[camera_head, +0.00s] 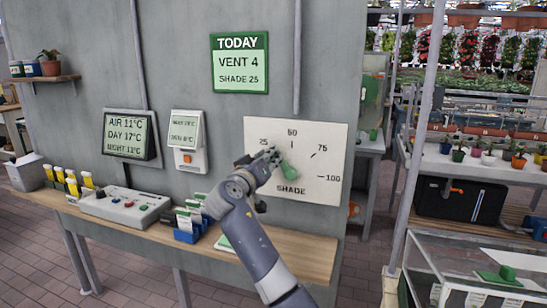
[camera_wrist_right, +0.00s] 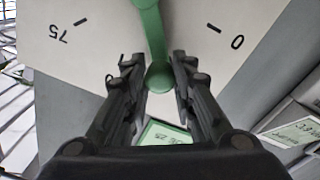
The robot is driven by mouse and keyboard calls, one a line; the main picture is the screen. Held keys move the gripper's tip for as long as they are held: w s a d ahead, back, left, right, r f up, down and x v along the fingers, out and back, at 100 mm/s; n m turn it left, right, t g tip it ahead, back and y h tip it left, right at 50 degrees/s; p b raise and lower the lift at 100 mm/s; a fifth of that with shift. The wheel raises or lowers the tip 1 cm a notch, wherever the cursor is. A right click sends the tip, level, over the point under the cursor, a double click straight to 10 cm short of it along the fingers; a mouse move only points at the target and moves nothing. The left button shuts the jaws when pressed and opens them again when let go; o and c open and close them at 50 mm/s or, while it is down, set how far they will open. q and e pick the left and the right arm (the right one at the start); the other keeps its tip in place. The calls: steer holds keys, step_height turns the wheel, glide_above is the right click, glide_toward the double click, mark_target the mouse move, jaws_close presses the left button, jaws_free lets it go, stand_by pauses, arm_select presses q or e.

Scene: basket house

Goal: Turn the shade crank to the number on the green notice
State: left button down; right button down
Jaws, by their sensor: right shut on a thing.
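The green notice (camera_head: 239,62) on the grey wall reads "TODAY, VENT 4, SHADE 25". Below it to the right is the white shade dial plate (camera_head: 325,150), marked 25, 50, 75 and 100. The green shade crank (camera_head: 290,172) sits at its middle, partly covered by my gripper. My right gripper (camera_head: 272,156) reaches it from the lower left, just below the 25 mark. In the right wrist view, the crank's knob (camera_wrist_right: 159,76) lies between the two fingers, with 75 to the left and 0 to the right. The exact pointing is partly hidden. My left gripper is not in view.
A wooden shelf (camera_head: 300,250) below the dial carries a control box (camera_head: 125,207), yellow-capped tubes and a blue holder (camera_head: 187,235). Wall displays (camera_head: 132,135) hang at left. A metal post (camera_head: 420,130) and plant benches stand at right.

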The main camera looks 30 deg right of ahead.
steer(key=shift+w+a+f+n, duration=0.35)
steer(key=shift+f+n, duration=0.2)
steer(key=shift+n, duration=0.15)
steer(key=c, duration=1.3)
jaws_free()
steer(key=shift+s+r, duration=0.1)
steer(key=v, duration=1.2)
